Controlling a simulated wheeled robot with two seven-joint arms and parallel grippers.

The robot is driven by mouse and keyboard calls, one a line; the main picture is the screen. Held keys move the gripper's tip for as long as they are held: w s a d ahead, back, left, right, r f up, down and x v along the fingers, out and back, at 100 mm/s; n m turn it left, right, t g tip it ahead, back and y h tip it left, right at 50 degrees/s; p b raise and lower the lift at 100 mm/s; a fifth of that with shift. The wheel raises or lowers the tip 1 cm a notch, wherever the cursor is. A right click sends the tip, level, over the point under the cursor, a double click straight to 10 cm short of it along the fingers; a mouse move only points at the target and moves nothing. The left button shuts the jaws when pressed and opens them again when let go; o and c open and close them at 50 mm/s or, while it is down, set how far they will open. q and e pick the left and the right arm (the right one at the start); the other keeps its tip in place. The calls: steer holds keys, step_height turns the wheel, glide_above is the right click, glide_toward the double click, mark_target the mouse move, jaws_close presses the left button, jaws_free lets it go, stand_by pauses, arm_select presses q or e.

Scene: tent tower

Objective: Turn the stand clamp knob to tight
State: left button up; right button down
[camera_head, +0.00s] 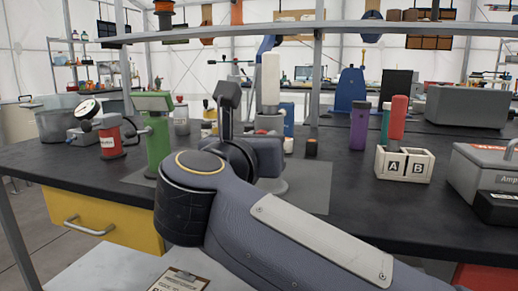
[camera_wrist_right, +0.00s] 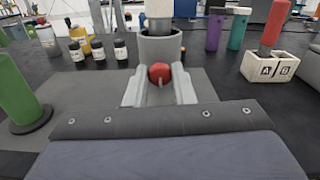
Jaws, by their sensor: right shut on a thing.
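The stand has a grey clamp collar (camera_wrist_right: 160,48) around an upright white cylinder (camera_wrist_right: 159,12). In the head view, the white cylinder (camera_head: 270,78) rises behind my right wrist. The round red clamp knob (camera_wrist_right: 159,73) is on the near side of the collar. My right gripper (camera_wrist_right: 158,88) is shut on the knob, with one pale finger on each side of it. In the head view, my own arm hides the knob and fingertips. I see no mark telling how tight the knob is. My left gripper is not in view.
A green post (camera_head: 157,140) and a red canister (camera_head: 110,138) stand to the left. A white two-slot block marked A and B (camera_head: 403,166) stands to the right, near a purple cylinder (camera_head: 359,126). A grey mat (camera_head: 315,185) lies under the stand.

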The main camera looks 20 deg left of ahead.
steer(key=shift+m, duration=0.4)
steer(key=c, duration=1.2)
jaws_free()
steer(key=s, duration=0.7)
steer(key=shift+s+a+p, duration=0.15)
steer(key=shift+s+p, duration=0.25)
steer(key=shift+p, duration=0.05)
